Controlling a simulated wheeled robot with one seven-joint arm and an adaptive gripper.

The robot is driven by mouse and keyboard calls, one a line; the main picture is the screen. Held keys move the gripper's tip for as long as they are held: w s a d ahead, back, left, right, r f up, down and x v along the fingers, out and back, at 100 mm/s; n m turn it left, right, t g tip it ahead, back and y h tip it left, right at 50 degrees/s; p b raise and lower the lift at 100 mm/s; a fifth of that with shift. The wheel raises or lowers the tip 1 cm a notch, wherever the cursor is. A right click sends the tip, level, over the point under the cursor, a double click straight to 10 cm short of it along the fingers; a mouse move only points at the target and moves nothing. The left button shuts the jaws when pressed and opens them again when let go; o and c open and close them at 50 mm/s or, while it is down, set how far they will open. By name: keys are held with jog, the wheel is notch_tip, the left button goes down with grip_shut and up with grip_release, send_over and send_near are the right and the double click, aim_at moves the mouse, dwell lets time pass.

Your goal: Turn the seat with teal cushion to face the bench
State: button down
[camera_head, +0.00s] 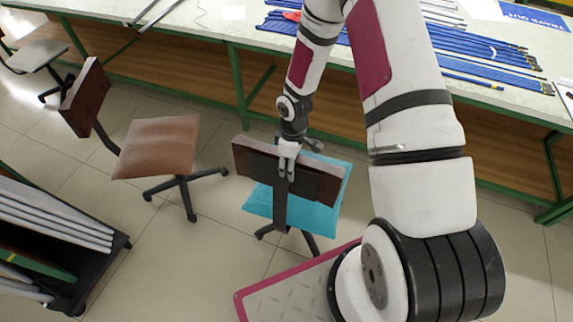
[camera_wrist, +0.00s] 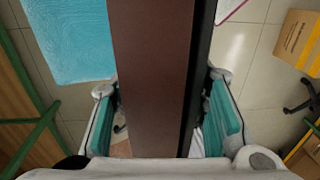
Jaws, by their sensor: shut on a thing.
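The seat with the teal cushion (camera_head: 318,210) stands on the floor in front of the bench (camera_head: 240,32). Its dark brown backrest (camera_head: 248,160) is on the side away from the bench, so the cushion lies between backrest and bench. My gripper (camera_head: 287,165) is shut on the top of the backrest. In the wrist view the backrest (camera_wrist: 150,80) runs between my two teal-padded fingers, and the teal cushion (camera_wrist: 70,40) is at the upper left. The seat's lower post and base are partly hidden.
A brown chair (camera_head: 158,147) stands to the left, with a grey chair (camera_head: 38,55) farther off. A dark rack with pale rods (camera_head: 45,215) is at the lower left. Blue rod bundles (camera_head: 480,45) lie on the bench. Some floor between the chairs is clear.

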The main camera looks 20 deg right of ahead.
jog(key=shift+d, duration=0.1)
jog(key=c, duration=0.9)
grip_release()
jog(key=r, duration=1.2)
jog(key=shift+w+d, duration=0.35)
